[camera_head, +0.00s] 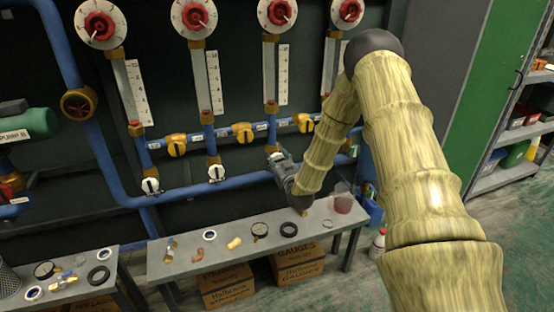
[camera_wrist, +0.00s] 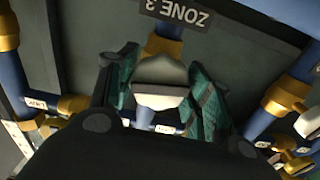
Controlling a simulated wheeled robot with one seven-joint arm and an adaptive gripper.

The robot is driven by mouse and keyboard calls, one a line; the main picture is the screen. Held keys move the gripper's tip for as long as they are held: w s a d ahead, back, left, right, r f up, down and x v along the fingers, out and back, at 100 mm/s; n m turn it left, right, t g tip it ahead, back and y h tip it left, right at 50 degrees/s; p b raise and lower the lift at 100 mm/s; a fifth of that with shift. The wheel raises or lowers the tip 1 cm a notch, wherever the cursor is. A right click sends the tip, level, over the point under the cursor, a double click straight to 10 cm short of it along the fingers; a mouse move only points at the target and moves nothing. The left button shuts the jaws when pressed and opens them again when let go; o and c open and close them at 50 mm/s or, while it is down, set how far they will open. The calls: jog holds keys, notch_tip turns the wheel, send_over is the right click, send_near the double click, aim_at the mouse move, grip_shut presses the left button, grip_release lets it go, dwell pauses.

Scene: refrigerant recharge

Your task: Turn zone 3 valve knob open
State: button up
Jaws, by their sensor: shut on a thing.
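The zone 3 valve knob (camera_wrist: 160,82) is a white knob below the ZONE 3 label (camera_wrist: 175,12) in the wrist view. My gripper (camera_wrist: 162,95) has its teal-padded fingers on both sides of the knob and is shut on it. In the head view my gripper (camera_head: 280,165) reaches the third vertical blue pipe (camera_head: 272,128) from the left, and it hides the knob there. Two similar white knobs, the left one (camera_head: 151,186) and the middle one (camera_head: 217,173), show on the pipes to the left.
Yellow valves (camera_head: 243,132) sit on the cross pipes beside the risers. A grey bench (camera_head: 210,258) with loose fittings and gauges stands below, with cardboard boxes (camera_head: 298,264) under it. Red-centred dials (camera_head: 277,14) line the panel above. Shelves (camera_head: 520,125) stand at the right.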

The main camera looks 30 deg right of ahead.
jog(key=n+p, duration=0.1)
jog(key=n, duration=0.3)
jog(key=shift+n, duration=0.3)
jog(key=n, duration=0.3)
jog(key=shift+n, duration=0.3)
jog(key=n, duration=0.4)
jog(key=shift+a+f, duration=0.1)
jog(key=shift+n, duration=1.8)
jog(key=o, duration=1)
jog(key=shift+o, duration=0.2)
jog(key=v, duration=1.2)
